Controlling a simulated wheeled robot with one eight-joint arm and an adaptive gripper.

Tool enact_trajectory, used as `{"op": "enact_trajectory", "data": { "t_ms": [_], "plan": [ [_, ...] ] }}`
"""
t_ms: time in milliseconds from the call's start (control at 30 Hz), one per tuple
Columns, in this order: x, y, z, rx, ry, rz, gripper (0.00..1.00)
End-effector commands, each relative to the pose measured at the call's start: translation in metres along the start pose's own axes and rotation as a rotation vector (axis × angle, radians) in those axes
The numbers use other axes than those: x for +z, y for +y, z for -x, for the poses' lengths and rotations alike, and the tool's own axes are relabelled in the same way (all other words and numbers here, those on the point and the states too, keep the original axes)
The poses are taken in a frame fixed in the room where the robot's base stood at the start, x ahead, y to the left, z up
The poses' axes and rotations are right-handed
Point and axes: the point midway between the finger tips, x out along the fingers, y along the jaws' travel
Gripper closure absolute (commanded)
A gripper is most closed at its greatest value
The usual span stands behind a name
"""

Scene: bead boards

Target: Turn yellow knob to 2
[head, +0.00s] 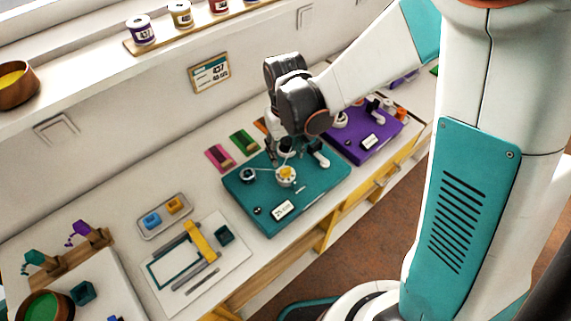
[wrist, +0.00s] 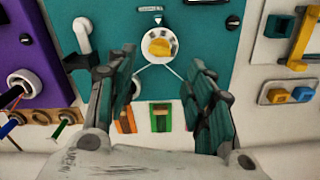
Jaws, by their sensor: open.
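The yellow knob (wrist: 160,46) sits on a round white dial (wrist: 148,57) on the teal board (wrist: 120,20). A small marker and label are just above the dial in the wrist view; the numbers are too small to read. In the head view the knob (head: 287,173) shows near the middle of the teal board (head: 243,192). My gripper (wrist: 162,68) is open and empty. Its two fingers stand apart, with the knob in line with the gap and a little beyond the fingertips. In the head view my gripper (head: 285,148) is just above and behind the knob.
A black knob (head: 248,174) and a white lever (head: 319,155) flank the dial on the teal board. A purple board (head: 345,150) is to the right. A tray with blue and yellow blocks (head: 163,217) and a white panel with a yellow bar (head: 202,240) are to the left.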

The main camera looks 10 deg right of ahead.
Motion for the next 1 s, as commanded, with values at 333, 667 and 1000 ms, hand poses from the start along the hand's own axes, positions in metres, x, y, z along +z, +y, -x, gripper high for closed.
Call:
{"op": "enact_trajectory", "data": {
  "t_ms": [333, 667, 1000],
  "plan": [
    [0.000, 0.000, -0.061, 0.000, 0.000, 0.000, 0.52],
    [0.000, 0.000, -0.075, 0.000, 0.000, 0.000, 0.52],
    [0.000, 0.000, -0.074, 0.000, 0.000, 0.000, 0.90]
  ]
}}
